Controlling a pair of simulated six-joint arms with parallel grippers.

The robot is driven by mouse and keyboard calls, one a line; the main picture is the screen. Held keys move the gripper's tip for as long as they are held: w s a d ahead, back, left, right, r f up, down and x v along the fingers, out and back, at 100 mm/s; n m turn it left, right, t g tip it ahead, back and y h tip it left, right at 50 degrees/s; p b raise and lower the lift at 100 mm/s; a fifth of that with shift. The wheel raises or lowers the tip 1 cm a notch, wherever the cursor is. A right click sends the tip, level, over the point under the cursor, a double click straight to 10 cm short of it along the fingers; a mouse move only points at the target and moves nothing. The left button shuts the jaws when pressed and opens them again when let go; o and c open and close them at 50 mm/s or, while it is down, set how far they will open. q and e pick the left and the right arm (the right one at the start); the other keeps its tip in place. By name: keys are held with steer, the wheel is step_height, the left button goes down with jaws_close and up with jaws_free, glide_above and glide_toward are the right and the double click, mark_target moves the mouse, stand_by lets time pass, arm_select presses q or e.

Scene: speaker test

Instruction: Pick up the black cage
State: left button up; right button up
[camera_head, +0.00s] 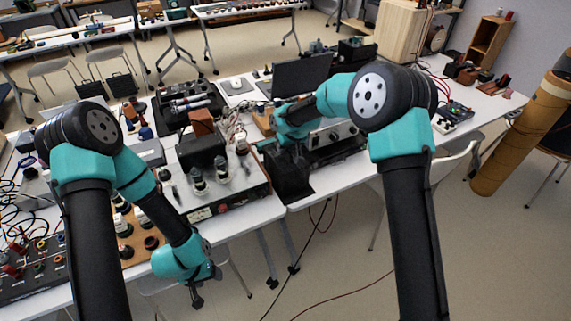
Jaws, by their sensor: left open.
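A dark black, box-like object (291,178) stands at the front edge of the white table, right of the grey instrument box. It looks like the black cage, though its bars are too small to make out. My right gripper (284,143) is just above and behind its top, at the end of the arm reaching in from the right. Its fingers blend into the dark shapes there, so I cannot tell whether they touch the cage or are open. My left gripper (205,285) hangs low in front of the table edge, open and empty, well left of the cage.
A grey instrument box (226,190) with glass-like bulbs stands left of the cage. A black-fronted device (335,142) is behind it to the right, with a laptop (301,74) further back. The table's right part (480,108) has some bare surface. Cables hang below the front edge.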

stand_by(0.3)
jaws_close()
stand_by(0.3)
